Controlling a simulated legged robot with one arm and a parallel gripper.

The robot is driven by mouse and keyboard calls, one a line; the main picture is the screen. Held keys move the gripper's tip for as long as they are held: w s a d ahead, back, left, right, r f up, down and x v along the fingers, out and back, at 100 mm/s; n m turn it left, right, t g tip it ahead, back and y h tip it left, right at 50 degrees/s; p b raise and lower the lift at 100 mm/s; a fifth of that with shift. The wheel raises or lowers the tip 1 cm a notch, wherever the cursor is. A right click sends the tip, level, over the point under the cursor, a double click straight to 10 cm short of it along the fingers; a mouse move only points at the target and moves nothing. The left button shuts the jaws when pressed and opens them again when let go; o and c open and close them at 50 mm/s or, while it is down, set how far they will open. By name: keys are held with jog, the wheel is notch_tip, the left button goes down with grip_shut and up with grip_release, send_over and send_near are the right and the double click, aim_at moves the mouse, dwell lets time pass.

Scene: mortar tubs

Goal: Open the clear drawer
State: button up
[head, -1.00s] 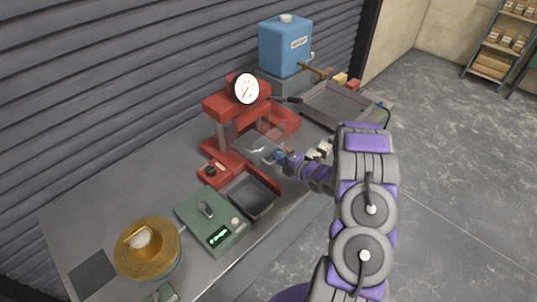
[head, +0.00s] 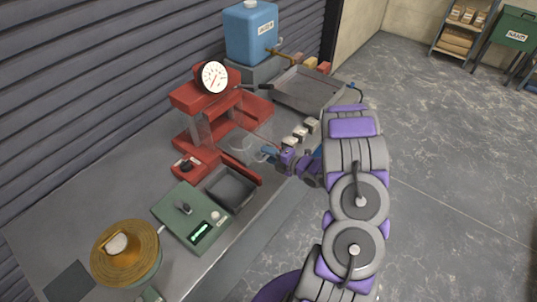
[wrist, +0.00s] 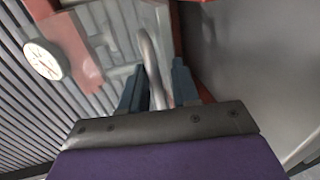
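The clear drawer (head: 243,143) is a see-through box low in the red press with the round gauge (head: 213,76). It is hard to make out in the head view, so how far it stands out is unclear. In the wrist view a pale curved handle (wrist: 154,70) rises between my fingertips. My gripper (wrist: 158,85) has its two blue-grey fingers apart, one on each side of the handle, with a small gap showing on the right. In the head view my gripper (head: 267,154) is at the front of the press.
A black tray (head: 232,189) and a green scale (head: 191,215) stand left of my gripper. Several pale blocks (head: 300,133) lie to its right, close to my arm. A grey tray (head: 301,87) and blue tank (head: 250,32) are behind.

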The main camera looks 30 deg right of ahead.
jog(key=shift+s+r, duration=0.1)
jog(key=p+v, duration=0.1)
jog(key=v, duration=1.6)
jog(key=shift+d, duration=0.1)
